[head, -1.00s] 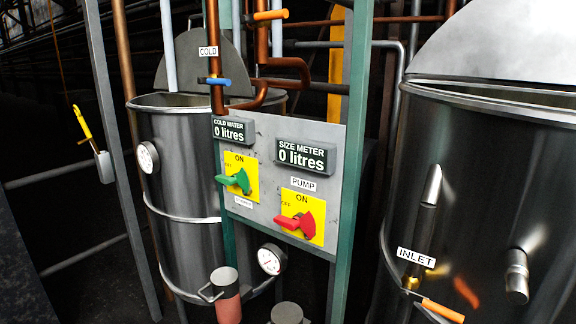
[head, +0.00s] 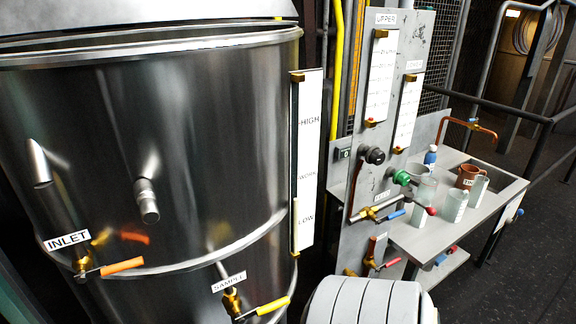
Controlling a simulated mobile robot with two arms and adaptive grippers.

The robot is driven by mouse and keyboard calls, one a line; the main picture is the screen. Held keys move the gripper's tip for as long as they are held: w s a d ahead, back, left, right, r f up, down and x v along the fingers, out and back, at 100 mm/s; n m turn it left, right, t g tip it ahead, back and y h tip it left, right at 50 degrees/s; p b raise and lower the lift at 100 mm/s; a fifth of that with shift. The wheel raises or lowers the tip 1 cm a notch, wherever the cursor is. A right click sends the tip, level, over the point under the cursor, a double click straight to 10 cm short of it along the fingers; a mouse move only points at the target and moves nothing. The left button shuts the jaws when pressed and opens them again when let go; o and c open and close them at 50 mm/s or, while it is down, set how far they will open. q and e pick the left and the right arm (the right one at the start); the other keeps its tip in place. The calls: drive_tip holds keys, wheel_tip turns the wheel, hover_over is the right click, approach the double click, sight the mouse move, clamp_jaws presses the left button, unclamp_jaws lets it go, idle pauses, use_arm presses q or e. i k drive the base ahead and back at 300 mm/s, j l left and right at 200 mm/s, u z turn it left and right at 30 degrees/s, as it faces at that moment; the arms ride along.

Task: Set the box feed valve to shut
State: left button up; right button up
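No label that clearly reads box feed shows. On the grey panel right of centre, a valve with a blue handle (head: 390,216) sits under a small label (head: 382,196) too small to read for sure. The handle slants up to the right. Below it is a valve with a red handle (head: 388,265), also slanting up to the right, with a small unreadable tag. The steel tank has an inlet valve with an orange handle (head: 122,266), nearly level, and a sample valve with a yellow handle (head: 272,305). Neither of my grippers is in view.
A grey bench (head: 408,237) right of the panel holds cups and bottles, with a sink and copper tap (head: 470,125). A level gauge (head: 308,150) stands beside the tank (head: 200,120). A pale ribbed shape fills the bottom centre. Dark floor is clear at far right.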

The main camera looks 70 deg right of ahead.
sight(379, 221)
drive_tip(key=z, duration=2.9)
drive_tip(key=i+l, duration=0.1)
drive_tip(key=z, duration=0.05)
